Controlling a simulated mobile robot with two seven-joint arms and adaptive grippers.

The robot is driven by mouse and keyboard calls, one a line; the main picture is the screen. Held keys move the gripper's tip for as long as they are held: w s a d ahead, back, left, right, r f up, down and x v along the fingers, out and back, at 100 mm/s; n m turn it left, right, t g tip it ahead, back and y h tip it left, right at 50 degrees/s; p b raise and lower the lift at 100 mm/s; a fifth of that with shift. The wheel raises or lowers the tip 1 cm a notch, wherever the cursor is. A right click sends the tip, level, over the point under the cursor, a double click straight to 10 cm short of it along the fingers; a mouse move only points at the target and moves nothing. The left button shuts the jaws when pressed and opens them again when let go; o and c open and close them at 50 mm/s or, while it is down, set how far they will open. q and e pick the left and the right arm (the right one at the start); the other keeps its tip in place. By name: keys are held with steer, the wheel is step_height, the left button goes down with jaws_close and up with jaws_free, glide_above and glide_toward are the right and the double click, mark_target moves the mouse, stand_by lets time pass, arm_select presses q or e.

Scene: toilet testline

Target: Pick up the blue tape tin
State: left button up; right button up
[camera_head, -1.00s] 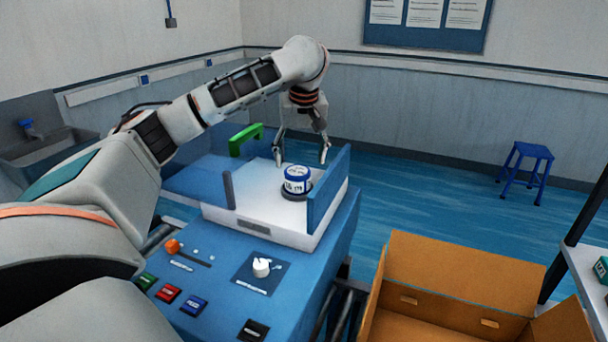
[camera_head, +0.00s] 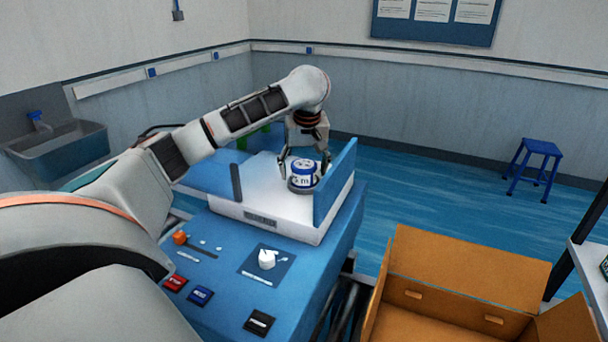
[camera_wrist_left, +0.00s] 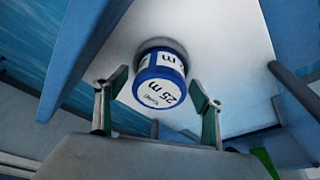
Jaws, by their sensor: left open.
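The blue tape tin (camera_head: 303,175), a short round tin with blue bands and a white label, stands upright in a dark round holder on the white top (camera_head: 262,196) of the blue machine. My left gripper (camera_head: 305,163) reaches down from above and behind it, open, with its fingers to either side of the tin. In the left wrist view the tin (camera_wrist_left: 160,79) shows its white lid marked "25 m". The left gripper (camera_wrist_left: 158,88) is open there, with gaps between its fingers and the tin. My right gripper is not in view.
A blue upright panel (camera_head: 335,185) stands close right of the tin, with another blue panel (camera_head: 218,177) to its left. Buttons and a white knob (camera_head: 267,259) are on the machine's front. An open cardboard box (camera_head: 470,265) stands at right. A blue stool (camera_head: 535,165) is farther back.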

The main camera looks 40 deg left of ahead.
arm_select(q)
steer(key=shift+c, duration=0.3)
steer(key=c, duration=1.3)
steer(key=shift+c, duration=0.3)
steer(key=shift+r, duration=0.2)
